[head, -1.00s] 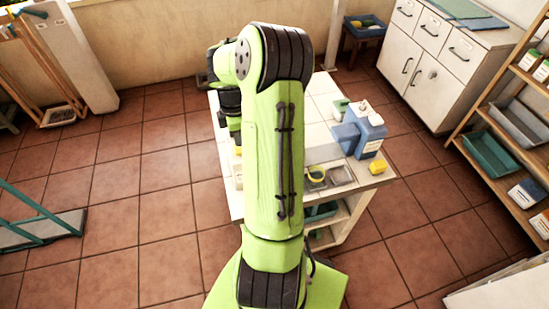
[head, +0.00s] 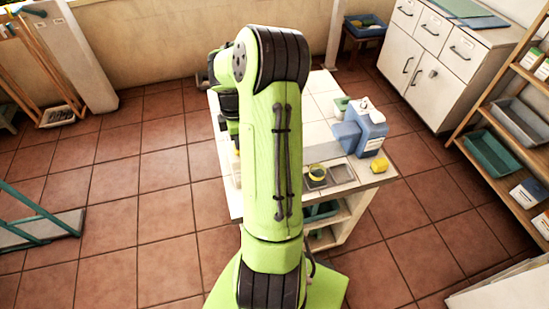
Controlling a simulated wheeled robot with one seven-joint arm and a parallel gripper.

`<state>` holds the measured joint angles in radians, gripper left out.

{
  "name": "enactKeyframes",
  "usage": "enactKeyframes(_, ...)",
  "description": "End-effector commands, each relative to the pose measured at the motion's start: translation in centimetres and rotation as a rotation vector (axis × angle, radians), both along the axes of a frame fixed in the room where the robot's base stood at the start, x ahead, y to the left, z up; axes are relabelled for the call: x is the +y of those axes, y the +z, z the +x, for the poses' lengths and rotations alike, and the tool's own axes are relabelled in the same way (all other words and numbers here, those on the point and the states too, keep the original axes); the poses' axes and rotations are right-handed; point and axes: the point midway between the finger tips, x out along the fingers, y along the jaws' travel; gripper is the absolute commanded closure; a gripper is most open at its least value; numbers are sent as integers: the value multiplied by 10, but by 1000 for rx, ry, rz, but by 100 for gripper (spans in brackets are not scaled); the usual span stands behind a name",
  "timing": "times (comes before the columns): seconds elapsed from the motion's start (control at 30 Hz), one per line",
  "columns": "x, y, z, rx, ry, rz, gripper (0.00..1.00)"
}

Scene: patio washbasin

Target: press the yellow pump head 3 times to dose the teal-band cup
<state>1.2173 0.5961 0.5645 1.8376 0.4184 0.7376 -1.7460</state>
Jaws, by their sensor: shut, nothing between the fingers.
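My gripper (head: 233,129) is at the left side of the white-tiled table (head: 318,85), pointing down. It is small and partly hidden behind my own green arm, and it looks shut and empty. Just below it, a pale bottle (head: 236,168) with a little yellow at its top stands at the table's left edge, mostly covered by my arm. I cannot tell whether the gripper touches the yellow top. A small white and green cup (head: 341,105) stands at the back right of the table; I cannot make out a teal band on it.
White cabinets (head: 450,55) and a wooden shelf (head: 505,120) stand to the right.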

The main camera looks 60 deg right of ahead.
Motion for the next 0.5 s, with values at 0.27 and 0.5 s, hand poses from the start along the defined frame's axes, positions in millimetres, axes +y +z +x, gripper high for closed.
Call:
enactKeyframes(0.27,1,-3,0,1,1,3,100)
enactKeyframes(0.5,0,12,0,1,1,2,100)
